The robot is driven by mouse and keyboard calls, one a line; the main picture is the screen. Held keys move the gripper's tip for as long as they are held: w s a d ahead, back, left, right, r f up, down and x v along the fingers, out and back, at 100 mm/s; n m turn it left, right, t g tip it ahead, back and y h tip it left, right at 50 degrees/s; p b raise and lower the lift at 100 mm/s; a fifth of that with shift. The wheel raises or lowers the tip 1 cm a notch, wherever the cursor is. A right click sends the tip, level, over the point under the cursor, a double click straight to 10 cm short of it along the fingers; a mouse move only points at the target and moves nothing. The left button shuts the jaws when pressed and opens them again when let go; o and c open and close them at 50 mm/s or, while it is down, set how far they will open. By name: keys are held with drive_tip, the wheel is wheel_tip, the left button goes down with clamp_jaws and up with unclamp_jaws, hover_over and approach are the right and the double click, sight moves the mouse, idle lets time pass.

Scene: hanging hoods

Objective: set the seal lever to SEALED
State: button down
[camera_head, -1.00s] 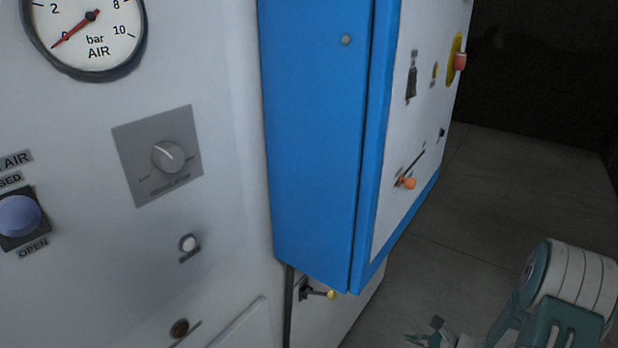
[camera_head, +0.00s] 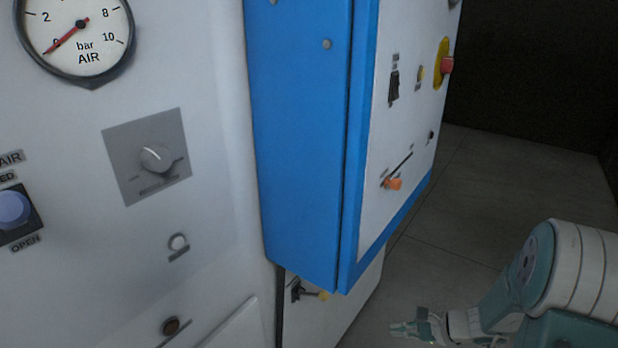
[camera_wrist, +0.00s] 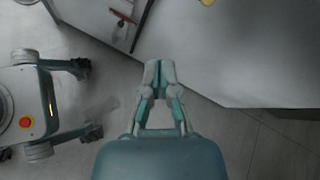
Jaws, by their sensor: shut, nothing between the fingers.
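I cannot read which control is the seal lever. A small dark lever with a yellow knob (camera_head: 322,296) sits low on the white face under the blue cabinet. An orange handle (camera_head: 393,184) sits at the lower end of a slanted slot on the cabinet's white front panel. My gripper (camera_head: 402,329) is low at the bottom of the head view, to the right of the yellow-knobbed lever and apart from it. In the wrist view my gripper (camera_wrist: 160,72) has its fingers together and empty, in front of a pale surface. A yellow knob (camera_wrist: 207,2) shows at that view's top edge.
The blue cabinet (camera_head: 300,150) juts out above the low lever. An air gauge (camera_head: 80,28), a rotary knob (camera_head: 155,158) and a blue button (camera_head: 12,210) are on the left panel. A red stop button (camera_head: 447,65) is on the cabinet front. Open floor (camera_head: 500,190) lies to the right.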

drive_tip(key=s+a+r+n+g+h, duration=0.2)
drive_tip(key=s+a+r+n, duration=0.15)
drive_tip(key=r, duration=0.25)
drive_tip(key=s+a+r+n+g+h, duration=0.1)
drive_tip(key=s+a+r+n+h, duration=0.1)
drive_tip(key=s+a+r+n, duration=0.25)
drive_tip(key=s+d+r+n+t+h, duration=0.2)
drive_tip(key=s+r+n+h, duration=0.4)
drive_tip(key=s+r+n, duration=0.3)
drive_tip(key=shift+s+d+r+n+t, duration=0.35)
drive_tip(key=shift+s+r+t, duration=0.55)
drive_tip(key=shift+s+r, duration=0.55)
drive_tip(key=shift+w+a, duration=0.1)
